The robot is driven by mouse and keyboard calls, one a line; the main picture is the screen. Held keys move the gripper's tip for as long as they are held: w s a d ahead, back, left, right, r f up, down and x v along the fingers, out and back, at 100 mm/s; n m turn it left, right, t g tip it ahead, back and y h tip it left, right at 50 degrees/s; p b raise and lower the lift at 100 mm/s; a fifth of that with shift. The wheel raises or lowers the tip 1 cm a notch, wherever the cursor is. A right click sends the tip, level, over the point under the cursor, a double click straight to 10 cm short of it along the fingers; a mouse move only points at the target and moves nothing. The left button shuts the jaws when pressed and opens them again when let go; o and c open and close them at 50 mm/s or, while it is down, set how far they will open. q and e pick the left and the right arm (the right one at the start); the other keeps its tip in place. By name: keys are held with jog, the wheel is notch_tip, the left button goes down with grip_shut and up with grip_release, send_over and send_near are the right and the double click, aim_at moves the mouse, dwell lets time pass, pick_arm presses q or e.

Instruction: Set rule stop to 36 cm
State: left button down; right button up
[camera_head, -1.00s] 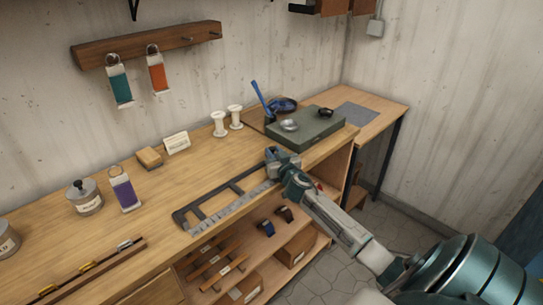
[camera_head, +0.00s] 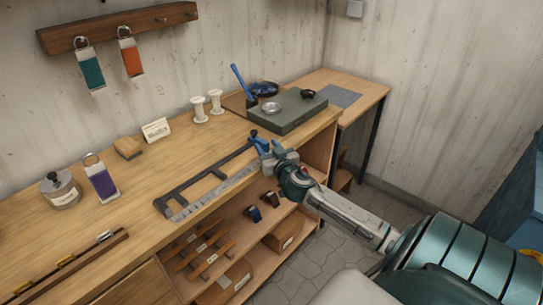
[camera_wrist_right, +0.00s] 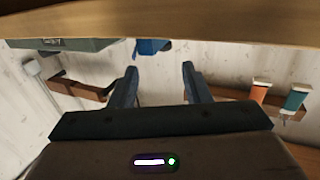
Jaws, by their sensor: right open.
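The rule (camera_head: 225,189) is a pale graduated strip along the front of the workbench, with a dark frame (camera_head: 197,184) behind it. A blue piece with a dark knob, apparently the rule stop (camera_head: 262,144), is at the rule's right end. It seems to show in the wrist view (camera_wrist_right: 152,47) too, beyond the fingers. My right gripper (camera_head: 274,151) is beside this blue piece. In the wrist view its two fingers (camera_wrist_right: 158,82) are apart with nothing between them. Contact with the stop cannot be told, and the scale marks are too small to read. My left gripper is out of view.
A grey-green block (camera_head: 286,115) with a metal dish lies behind the gripper. Two white spools (camera_head: 208,107), a small card (camera_head: 157,130) and a tan block (camera_head: 128,147) stand at the back. An open shelf (camera_head: 240,239) lies under the bench front.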

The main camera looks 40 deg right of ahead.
jog(key=shift+s+a+f, duration=0.1)
jog(key=shift+s+a, duration=0.1)
jog(key=shift+s, duration=0.45)
jog(key=shift+s+a, duration=0.25)
jog(key=shift+s, duration=0.4)
